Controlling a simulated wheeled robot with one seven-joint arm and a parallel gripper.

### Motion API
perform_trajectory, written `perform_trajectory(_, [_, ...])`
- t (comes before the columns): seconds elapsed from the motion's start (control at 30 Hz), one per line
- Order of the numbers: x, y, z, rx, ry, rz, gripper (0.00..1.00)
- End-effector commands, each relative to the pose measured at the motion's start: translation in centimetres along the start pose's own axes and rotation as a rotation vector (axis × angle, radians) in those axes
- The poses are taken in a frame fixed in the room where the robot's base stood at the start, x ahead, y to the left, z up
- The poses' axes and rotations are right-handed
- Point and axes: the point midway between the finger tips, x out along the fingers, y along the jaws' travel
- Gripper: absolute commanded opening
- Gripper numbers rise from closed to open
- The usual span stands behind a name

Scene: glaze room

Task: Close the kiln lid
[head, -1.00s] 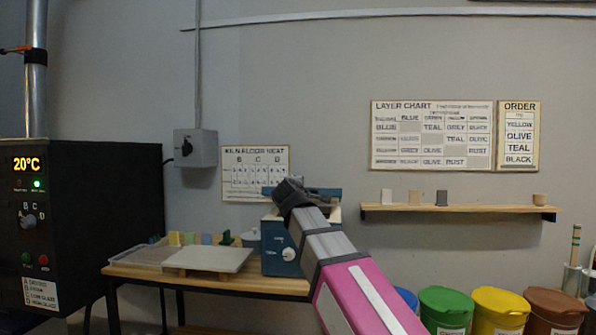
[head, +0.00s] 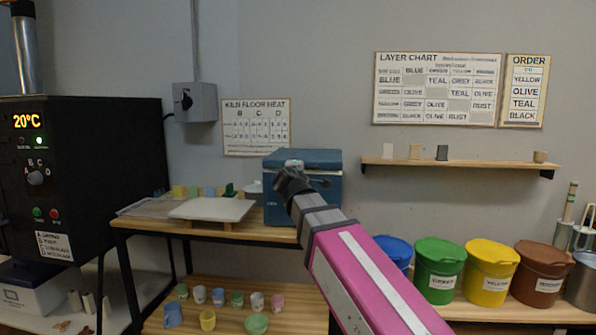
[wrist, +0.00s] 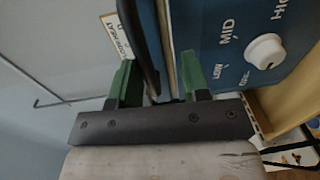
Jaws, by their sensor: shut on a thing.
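The blue kiln (head: 318,202) stands at the right end of the wooden table. Its lid (head: 322,158) appears down over the body, nearly level; whether a small gap remains I cannot tell. In the wrist view, the kiln's front panel (wrist: 236,62) shows a white dial (wrist: 266,51) and a pale seam beside the lid edge. My gripper (head: 290,182) is at the kiln's upper front. Its green fingers (wrist: 160,85) sit on either side of the lid's dark front edge or handle (wrist: 144,50) and are shut on it. My wrist hides part of the kiln front.
A pale board (head: 212,209) and small coloured pieces lie left of the kiln. Cups stand on the lower shelf (head: 285,300). A black furnace (head: 90,180) is at the left. Lidded buckets (head: 490,275) stand at the right, below a wall shelf (head: 460,164).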

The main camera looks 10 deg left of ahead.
Motion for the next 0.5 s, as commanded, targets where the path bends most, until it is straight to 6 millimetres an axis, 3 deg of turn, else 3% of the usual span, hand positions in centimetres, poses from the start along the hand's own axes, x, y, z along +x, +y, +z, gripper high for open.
perform_trajectory(0.03, [0.08, -0.88, 0.1, 0.002, -0.009, -0.025, 0.0])
perform_trajectory(0.17, [0.07, -0.89, 0.1, 0.002, -0.009, -0.025, 0.0])
perform_trajectory(0.2, [0.06, -0.89, 0.1, 0.002, -0.009, -0.025, 0.4])
perform_trajectory(0.5, [0.03, -0.73, 0.12, 0.005, -0.008, -0.023, 0.4])
